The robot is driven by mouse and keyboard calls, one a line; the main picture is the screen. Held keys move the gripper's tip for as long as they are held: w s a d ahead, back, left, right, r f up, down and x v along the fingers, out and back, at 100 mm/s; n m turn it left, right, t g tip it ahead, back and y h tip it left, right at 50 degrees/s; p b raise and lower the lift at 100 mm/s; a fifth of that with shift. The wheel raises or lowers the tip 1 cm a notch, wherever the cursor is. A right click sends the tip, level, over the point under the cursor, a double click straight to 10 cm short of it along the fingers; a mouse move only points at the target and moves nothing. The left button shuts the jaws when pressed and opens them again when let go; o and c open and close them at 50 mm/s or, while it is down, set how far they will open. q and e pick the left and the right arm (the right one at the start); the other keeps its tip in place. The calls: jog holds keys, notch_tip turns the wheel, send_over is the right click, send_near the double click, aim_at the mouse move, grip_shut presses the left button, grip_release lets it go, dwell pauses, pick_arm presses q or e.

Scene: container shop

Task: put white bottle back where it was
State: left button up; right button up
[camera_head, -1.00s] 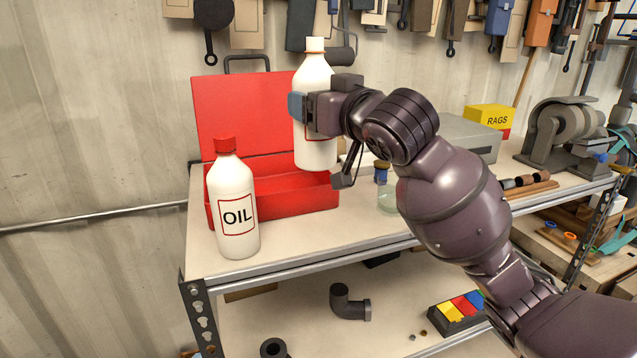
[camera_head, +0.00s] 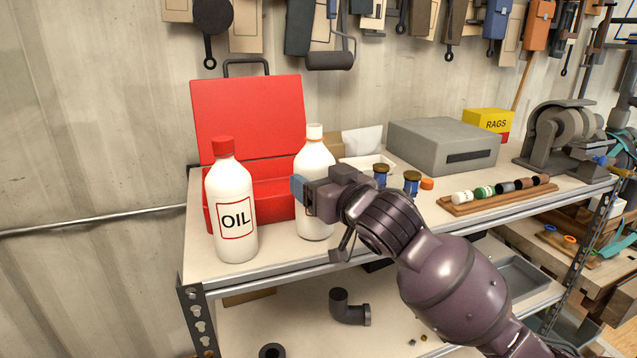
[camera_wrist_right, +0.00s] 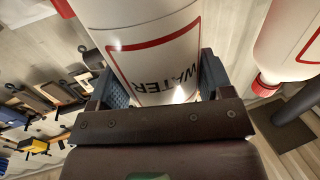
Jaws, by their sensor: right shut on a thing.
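The white bottle (camera_head: 314,160) with a white cap stands upright in front of the red toolbox, at or just above the shelf top; I cannot tell if its base touches. Its label reads WATER in the right wrist view (camera_wrist_right: 155,50). My right gripper (camera_head: 308,194) is shut around its body and hides part of the label. A second white bottle marked OIL (camera_head: 233,205), with a red cap, stands apart to its left; it also shows at the right of the right wrist view (camera_wrist_right: 290,45). My left gripper is not in view.
The open red toolbox (camera_head: 248,118) is behind both bottles. To the right are blue jars (camera_head: 411,182), a grey box (camera_head: 443,145) and a wooden rack of small rolls (camera_head: 500,194). The shelf's front edge (camera_head: 270,273) is close in front of the bottles.

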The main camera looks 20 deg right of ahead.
jog(key=shift+f, duration=0.3)
jog(key=o, duration=1.3)
